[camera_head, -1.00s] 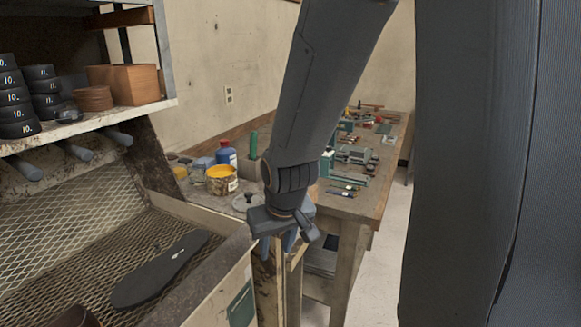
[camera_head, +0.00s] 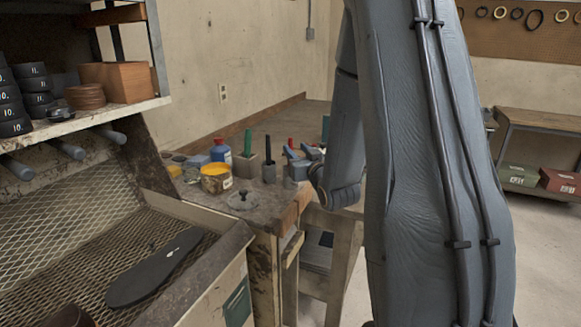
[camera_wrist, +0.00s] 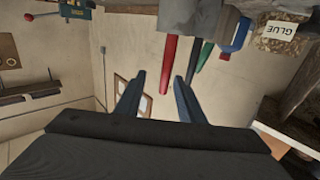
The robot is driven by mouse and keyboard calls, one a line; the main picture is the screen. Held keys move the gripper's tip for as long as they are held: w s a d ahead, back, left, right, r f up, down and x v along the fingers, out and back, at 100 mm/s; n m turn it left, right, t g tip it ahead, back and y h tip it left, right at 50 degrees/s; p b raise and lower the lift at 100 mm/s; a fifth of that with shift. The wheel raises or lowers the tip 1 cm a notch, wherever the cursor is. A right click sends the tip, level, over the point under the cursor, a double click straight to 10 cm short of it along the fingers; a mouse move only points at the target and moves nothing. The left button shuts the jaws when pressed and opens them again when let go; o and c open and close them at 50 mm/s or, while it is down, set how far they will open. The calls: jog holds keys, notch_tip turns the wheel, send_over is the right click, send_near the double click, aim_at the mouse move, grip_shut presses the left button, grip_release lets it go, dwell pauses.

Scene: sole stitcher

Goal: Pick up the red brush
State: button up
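The red brush (camera_wrist: 168,64) shows in the wrist view as a red handle standing out of a grey block-like holder (camera_wrist: 190,17); the picture is upside down. Its tip lies between my open fingers in the image; I cannot tell whether it is between them in depth. My gripper (camera_wrist: 159,76) is open, with no contact visible. In the head view a small red tip (camera_head: 290,142) shows by my gripper (camera_head: 301,154), over the bench corner. My arm and fingers hide much of that spot. The brush's lower end is hidden in the holder.
Beside the red brush is a green handle (camera_wrist: 198,55), also in the head view (camera_head: 248,141). A rack (camera_head: 75,235) holds a black sole (camera_head: 153,268).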

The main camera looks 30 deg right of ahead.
jog(key=w+p, duration=0.3)
jog(key=w, duration=0.4)
jog(key=shift+w+f, duration=0.25)
jog(key=shift+f, duration=0.2)
grip_shut()
